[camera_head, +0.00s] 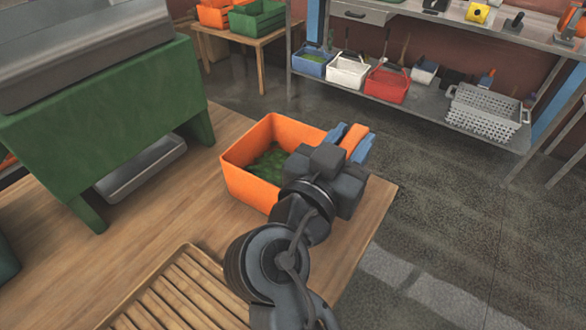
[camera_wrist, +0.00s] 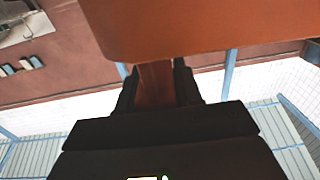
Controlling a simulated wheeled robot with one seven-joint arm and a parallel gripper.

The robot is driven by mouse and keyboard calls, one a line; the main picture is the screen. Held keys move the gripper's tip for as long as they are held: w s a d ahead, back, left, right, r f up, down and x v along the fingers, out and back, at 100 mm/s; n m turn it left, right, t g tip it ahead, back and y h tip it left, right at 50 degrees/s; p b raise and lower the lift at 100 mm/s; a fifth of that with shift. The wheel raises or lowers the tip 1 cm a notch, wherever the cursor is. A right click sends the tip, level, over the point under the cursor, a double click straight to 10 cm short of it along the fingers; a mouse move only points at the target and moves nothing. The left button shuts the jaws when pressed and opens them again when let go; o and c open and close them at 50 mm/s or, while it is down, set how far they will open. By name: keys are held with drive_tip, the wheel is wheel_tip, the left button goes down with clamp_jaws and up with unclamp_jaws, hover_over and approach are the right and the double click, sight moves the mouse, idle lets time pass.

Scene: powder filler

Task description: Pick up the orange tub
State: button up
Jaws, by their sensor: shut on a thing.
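The orange tub (camera_head: 248,187) is at the far edge of the wooden table in the head view, with green contents (camera_head: 268,165) inside. An orange handle (camera_head: 353,139) sticks out on its right side. My gripper (camera_head: 351,142) has its blue fingertips on both sides of this handle and is shut on it. In the wrist view the tub (camera_wrist: 205,28) fills the top, and its handle (camera_wrist: 155,82) runs down between the fingers of my gripper (camera_wrist: 158,85). My wrist hides the tub's right side. I cannot tell whether its base touches the table.
A slatted wooden tray (camera_head: 168,298) lies at the front of the wooden table (camera_head: 190,205). A green stand (camera_head: 105,120) with a grey machine above is at left. Beyond the floor, a metal shelf (camera_head: 425,103) holds several bins. The floor at right is clear.

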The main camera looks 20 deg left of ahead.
clamp_jaws()
drive_tip(key=shift+r, duration=0.15)
